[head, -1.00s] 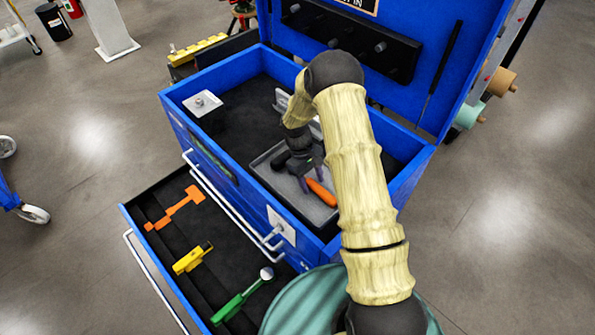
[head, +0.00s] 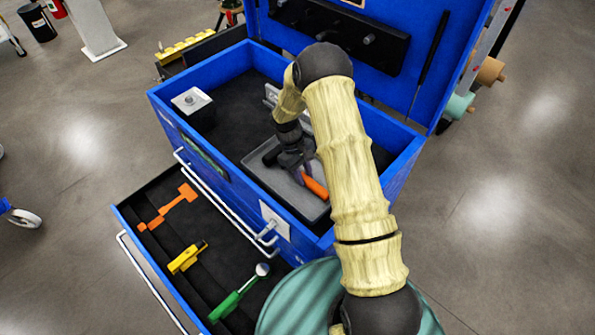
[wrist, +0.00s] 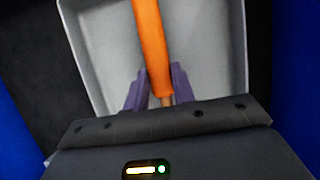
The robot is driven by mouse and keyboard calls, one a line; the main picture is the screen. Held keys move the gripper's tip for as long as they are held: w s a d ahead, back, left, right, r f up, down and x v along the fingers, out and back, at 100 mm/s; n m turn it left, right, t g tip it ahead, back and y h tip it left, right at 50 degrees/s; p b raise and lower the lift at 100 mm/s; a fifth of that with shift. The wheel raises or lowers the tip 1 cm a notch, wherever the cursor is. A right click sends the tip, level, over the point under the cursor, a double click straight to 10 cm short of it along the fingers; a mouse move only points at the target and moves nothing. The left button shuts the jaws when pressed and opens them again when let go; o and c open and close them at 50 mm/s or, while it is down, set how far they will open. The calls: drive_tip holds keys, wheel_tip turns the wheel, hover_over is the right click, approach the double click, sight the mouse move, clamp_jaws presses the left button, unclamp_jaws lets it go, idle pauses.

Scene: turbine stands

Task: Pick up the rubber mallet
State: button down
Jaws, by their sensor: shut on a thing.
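The rubber mallet (head: 316,188) shows as an orange handle over a grey tray inside the blue tool chest. In the wrist view the orange handle (wrist: 150,40) runs up from between the purple fingers, with a short bare length of shaft below it. My gripper (head: 303,177) is low at the tray and shut on the handle. Its fingers also show on both sides of the handle in the wrist view (wrist: 155,88). The mallet's head is hidden by my gripper. I cannot tell whether the mallet touches the tray floor.
The grey tray (head: 258,171) has raised walls close around the mallet. The chest's blue walls (head: 213,75) and raised lid (head: 285,8) enclose the space. The open drawer (head: 165,255) holds an orange tool (head: 177,204), a yellow tool (head: 186,258) and a green-handled tool (head: 228,304).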

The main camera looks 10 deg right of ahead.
sight(304, 176)
wheel_tip(304, 176, up, 10)
drive_tip(key=b, duration=0.3)
idle(0.5)
drive_tip(key=c, duration=1.9)
unclamp_jaws()
clamp_jaws()
